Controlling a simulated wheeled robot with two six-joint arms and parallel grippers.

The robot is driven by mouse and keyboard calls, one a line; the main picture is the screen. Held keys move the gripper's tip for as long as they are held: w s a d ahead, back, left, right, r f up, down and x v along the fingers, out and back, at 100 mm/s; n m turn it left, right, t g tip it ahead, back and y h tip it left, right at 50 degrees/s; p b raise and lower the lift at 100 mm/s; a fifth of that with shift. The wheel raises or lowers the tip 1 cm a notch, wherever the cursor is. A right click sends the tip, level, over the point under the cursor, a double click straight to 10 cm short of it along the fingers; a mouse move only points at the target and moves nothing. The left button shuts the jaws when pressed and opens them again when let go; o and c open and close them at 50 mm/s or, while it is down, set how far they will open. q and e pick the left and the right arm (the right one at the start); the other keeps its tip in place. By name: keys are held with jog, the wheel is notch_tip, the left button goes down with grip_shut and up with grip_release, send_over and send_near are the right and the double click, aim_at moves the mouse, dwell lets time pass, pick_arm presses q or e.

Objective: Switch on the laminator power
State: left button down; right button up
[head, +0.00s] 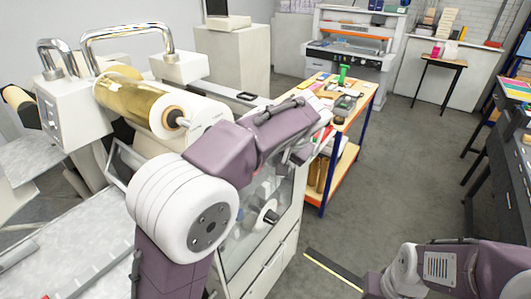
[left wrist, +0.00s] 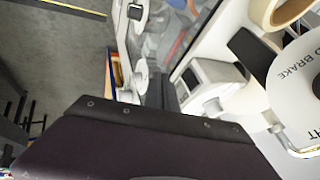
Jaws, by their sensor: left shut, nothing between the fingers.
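The laminator (head: 188,118) is the white machine at left in the head view, with a gold foil roll (head: 135,98) and chrome handles on top. Its front has a clear panel with a dark knob behind it. My left gripper (head: 303,152) is to the right of the machine's front, shut and empty. My own arm hides part of the machine. The left wrist view shows a white round plate with brake lettering (left wrist: 295,78), a grey box (left wrist: 212,80) and white knobs. I cannot make out which part is the power switch. My right gripper is out of view; only its arm shows at lower right.
A wooden-topped workbench (head: 369,88) with small items and blue legs stands just beyond my left gripper. A large white printer (head: 345,58) is at the back. Grey floor (head: 415,165) is clear at right centre.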

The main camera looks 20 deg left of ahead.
pick_arm(q)
jog(key=a, duration=0.1)
jog(key=w+a+p, duration=0.1)
jog(key=w+a+f, duration=0.1)
jog(key=a, duration=0.1)
jog(key=shift+a, duration=0.1)
jog(key=shift+w+a+f, duration=0.1)
jog(key=shift+a+f, duration=0.05)
jog(key=shift+a, duration=0.05)
dwell(0.4)
